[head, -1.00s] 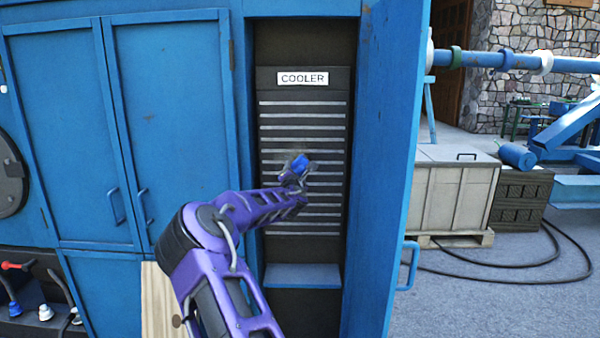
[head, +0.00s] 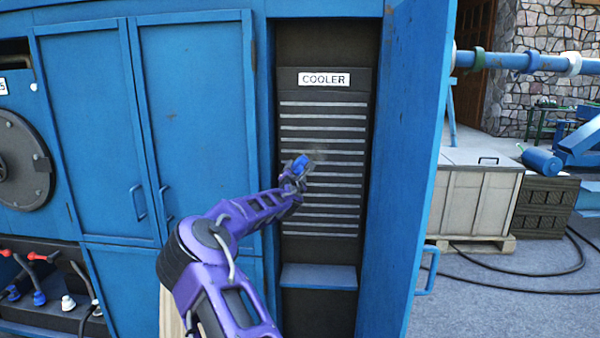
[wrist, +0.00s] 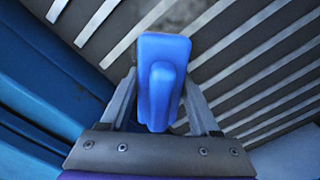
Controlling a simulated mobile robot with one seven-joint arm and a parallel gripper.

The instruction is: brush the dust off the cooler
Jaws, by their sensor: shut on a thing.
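The cooler (head: 324,115) is a tall dark panel with pale horizontal slats and a "COOLER" label (head: 324,79), set in a recess of the blue cabinet. My gripper (head: 296,176) is in front of its left-middle slats, shut on a blue-handled tool (head: 300,163), seemingly the brush. The blue handle (wrist: 163,85) fills the space between my fingers in the wrist view and hides the brush's far end. A faint grey dusty patch (head: 319,156) shows just right of the handle. Grey also shows between slats in the wrist view (wrist: 180,12). Whether the brush touches the slats I cannot tell.
The open blue door (head: 404,150) stands right of the recess, with closed blue doors (head: 200,120) on the left. A small blue ledge (head: 318,276) juts out below the slats. A pale crate (head: 475,200) and black hoses (head: 520,265) are farther right.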

